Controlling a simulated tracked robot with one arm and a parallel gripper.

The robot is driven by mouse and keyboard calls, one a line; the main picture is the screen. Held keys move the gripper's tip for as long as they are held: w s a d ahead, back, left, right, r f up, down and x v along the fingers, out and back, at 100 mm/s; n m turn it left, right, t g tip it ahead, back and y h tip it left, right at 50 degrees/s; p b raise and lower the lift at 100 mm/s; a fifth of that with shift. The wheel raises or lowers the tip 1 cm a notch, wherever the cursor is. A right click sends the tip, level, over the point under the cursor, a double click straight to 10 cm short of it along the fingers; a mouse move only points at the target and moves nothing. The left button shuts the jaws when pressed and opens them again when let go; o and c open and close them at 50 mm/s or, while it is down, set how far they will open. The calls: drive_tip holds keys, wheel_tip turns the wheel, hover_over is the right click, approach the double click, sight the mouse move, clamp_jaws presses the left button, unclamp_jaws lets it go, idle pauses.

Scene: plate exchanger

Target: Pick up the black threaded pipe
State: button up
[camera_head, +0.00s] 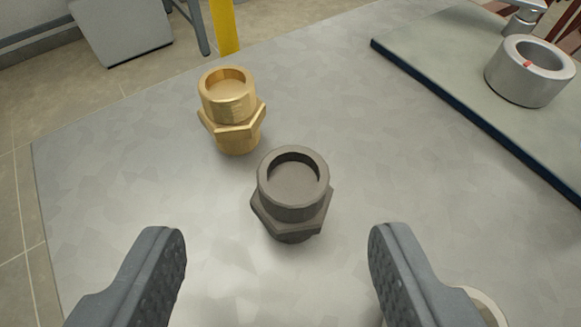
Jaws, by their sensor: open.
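The black threaded pipe (292,200) is a dark grey fitting with a round open top and a hexagonal collar. It stands upright on the grey metal tabletop (110,190), near the middle of the head camera view. My gripper (277,245) is open, with one finger at the lower left and one at the lower right. The dark pipe stands ahead of the fingers, in line with the gap between them. Nothing is between the fingertips.
A brass fitting (231,110) of similar shape stands just behind and left of the dark one. A raised grey plate (440,60) with a silver ring (529,72) lies at the right. A pale round object (484,304) is partly hidden behind the right finger. The left tabletop is clear.

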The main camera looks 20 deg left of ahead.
sight(294, 204)
drive_tip(key=shift+d+x, duration=0.2)
drive_tip(key=shift+x, duration=1.15)
drive_tip(key=shift+d+x, duration=0.15)
drive_tip(key=shift+x, duration=1.2)
drive_tip(key=shift+f, duration=0.1)
drive_tip(key=c, duration=1)
